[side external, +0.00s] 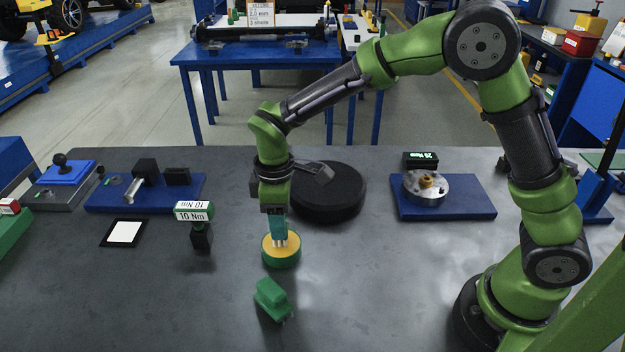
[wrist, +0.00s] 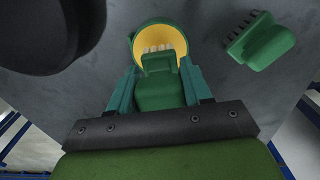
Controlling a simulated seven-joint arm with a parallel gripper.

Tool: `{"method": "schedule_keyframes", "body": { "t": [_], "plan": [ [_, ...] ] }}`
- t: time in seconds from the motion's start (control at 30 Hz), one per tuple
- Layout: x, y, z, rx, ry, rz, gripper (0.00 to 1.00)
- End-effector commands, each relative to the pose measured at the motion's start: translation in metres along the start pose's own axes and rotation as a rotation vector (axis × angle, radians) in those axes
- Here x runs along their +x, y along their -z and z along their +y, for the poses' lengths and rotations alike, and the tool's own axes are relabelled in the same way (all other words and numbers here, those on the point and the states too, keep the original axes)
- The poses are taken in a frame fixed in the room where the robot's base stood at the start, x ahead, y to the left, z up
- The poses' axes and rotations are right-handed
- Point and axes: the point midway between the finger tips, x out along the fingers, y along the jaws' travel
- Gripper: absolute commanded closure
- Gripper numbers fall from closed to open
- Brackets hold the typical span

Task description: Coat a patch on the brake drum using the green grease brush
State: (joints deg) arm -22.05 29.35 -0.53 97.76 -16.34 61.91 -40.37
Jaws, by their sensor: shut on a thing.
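My gripper (side external: 277,226) points down and is shut on a green brush, seen best in the wrist view (wrist: 160,92) between the two teal fingers (wrist: 160,88). Its pale bristles point down over a round green-rimmed dish with a yellow inside (side external: 270,260), also in the wrist view (wrist: 177,34). I cannot tell how deep the bristles reach into the dish. A second green brush (side external: 271,297) lies on the table in front of the dish; it is at upper right in the wrist view (wrist: 262,45). A dark round drum-like disc (side external: 335,203) lies behind my gripper, partly hidden.
A white card (side external: 124,232) lies farther left. Blue fixture boards stand at back left (side external: 105,200) and right (side external: 475,207), the right one with a metal hub (side external: 428,190). The front table is mostly clear.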

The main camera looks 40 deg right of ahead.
Motion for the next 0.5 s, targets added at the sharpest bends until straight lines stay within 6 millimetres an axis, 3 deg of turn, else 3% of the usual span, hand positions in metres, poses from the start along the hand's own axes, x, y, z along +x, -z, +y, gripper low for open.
{"method": "schedule_keyframes", "body": {
  "t": [0.5],
  "plan": [
    [0.0043,0.0001,0.0001,0.0,0.0,0.0,0.82]
  ]
}}
